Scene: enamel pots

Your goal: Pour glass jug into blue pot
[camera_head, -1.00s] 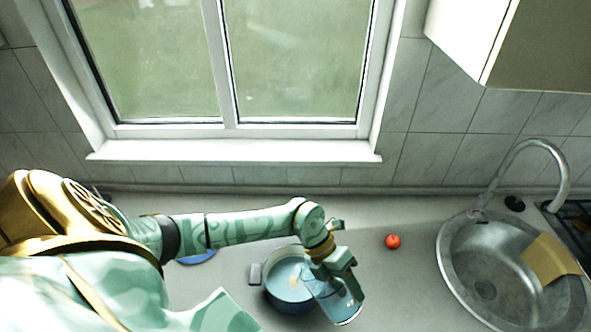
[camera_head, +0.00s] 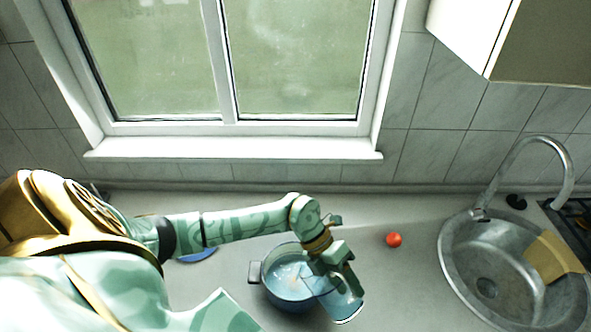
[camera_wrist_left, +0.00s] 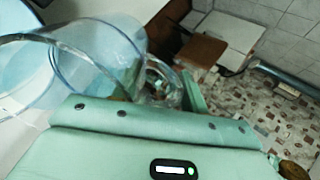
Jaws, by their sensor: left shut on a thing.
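The blue pot (camera_head: 290,300) stands on the counter, with pale blue contents and lighter patches inside. My left gripper (camera_head: 343,270) is shut on the clear glass jug (camera_head: 347,307), just right of the pot. The jug is strongly tilted, with its mouth end toward and overlapping the pot and its base out to the right. In the left wrist view the clear jug (camera_wrist_left: 110,50) is large at the upper left, and part of my gripper (camera_wrist_left: 180,95) shows beside its handle. I cannot make out a separate stream. My right gripper is not in view.
A red tomato-like fruit (camera_head: 394,240) lies right of the pot. A blue plate (camera_head: 198,256) is partly hidden behind my left arm. The sink (camera_head: 455,265), with a tan board (camera_head: 553,255) in it, is at the right. The counter between pot and sink is mostly clear.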

